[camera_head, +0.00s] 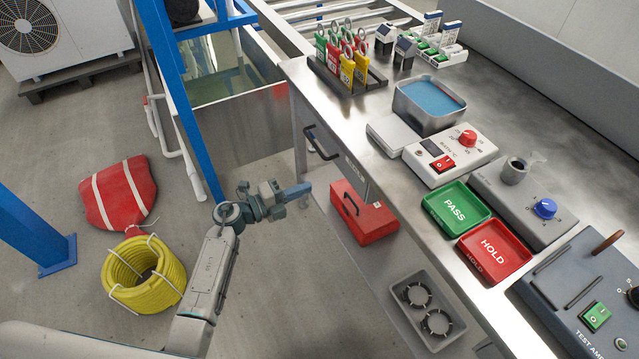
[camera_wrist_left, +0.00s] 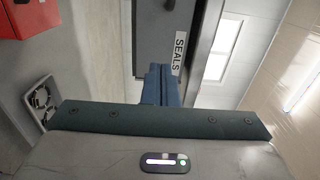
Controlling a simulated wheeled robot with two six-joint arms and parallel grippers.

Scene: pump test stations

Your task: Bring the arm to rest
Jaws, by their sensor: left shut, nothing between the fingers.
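My left arm (camera_head: 208,275) comes up from the lower left in the head view. Its gripper (camera_head: 303,190) is over the floor beside the metal workbench (camera_head: 500,110), left of its front edge, and points right. In the left wrist view the gripper's blue fingers (camera_wrist_left: 162,84) are together with nothing between them. A grey drawer front with a "SEALS" label (camera_wrist_left: 180,54) shows beyond the fingers. My right gripper is not in view.
The bench holds a green PASS tray (camera_head: 455,209), a red HOLD tray (camera_head: 493,250) and control boxes. A red toolbox (camera_head: 363,212) sits below. A yellow hose coil (camera_head: 145,275) and blue posts (camera_head: 180,95) stand left.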

